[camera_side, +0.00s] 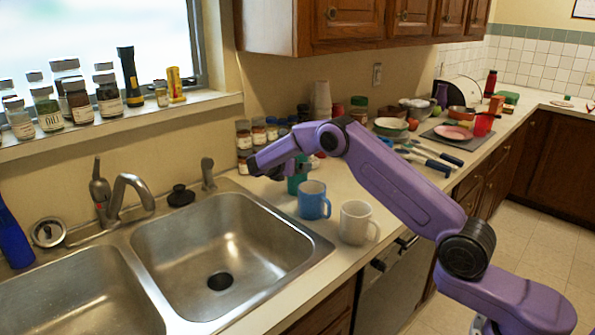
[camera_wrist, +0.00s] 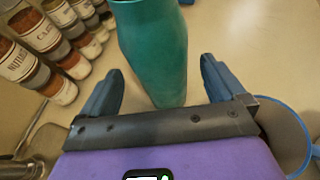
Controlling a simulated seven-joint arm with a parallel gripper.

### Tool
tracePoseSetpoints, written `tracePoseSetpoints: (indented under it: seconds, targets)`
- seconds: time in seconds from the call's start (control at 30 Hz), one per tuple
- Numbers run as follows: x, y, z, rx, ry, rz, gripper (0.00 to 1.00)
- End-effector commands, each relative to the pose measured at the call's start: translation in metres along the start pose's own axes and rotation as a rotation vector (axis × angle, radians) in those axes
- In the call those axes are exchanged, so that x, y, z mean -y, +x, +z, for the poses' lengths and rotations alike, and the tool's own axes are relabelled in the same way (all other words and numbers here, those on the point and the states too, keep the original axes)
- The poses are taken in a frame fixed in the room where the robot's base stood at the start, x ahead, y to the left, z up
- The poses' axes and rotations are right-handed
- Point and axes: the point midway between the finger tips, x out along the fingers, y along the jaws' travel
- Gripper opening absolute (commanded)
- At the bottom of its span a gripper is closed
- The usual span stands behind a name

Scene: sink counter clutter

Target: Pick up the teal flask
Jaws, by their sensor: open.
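The teal flask (camera_wrist: 155,55) stands on the counter in the wrist view, its lower part between and just beyond my two fingers. In the side view only a part of the flask (camera_side: 296,181) shows, behind the blue mug and below my wrist. My gripper (camera_wrist: 160,83) is open, with one dark blue finger on each side of the flask. I see a gap between the flask and each finger. In the side view my gripper (camera_side: 280,170) is partly hidden by my own arm.
A blue mug (camera_side: 313,203) stands close to the flask, and a cream mug (camera_side: 355,222) stands nearer the counter's front edge. Spice jars (camera_wrist: 35,60) stand left of my gripper in the wrist view. The steel sink (camera_side: 215,250) lies left of the mugs in the side view.

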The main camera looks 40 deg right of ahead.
Motion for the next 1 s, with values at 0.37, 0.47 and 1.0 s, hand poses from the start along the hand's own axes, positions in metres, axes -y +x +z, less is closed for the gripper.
tracePoseSetpoints:
  seconds: [0.37, 0.47, 1.0]
  targets:
    - [0.001, 0.046, -0.006, 0.0, 0.001, -0.002, 0.97]
    - [0.0, 0.048, -0.006, 0.0, 0.001, -0.001, 0.97]
    - [0.0, 0.047, -0.005, 0.001, 0.002, -0.001, 0.35]
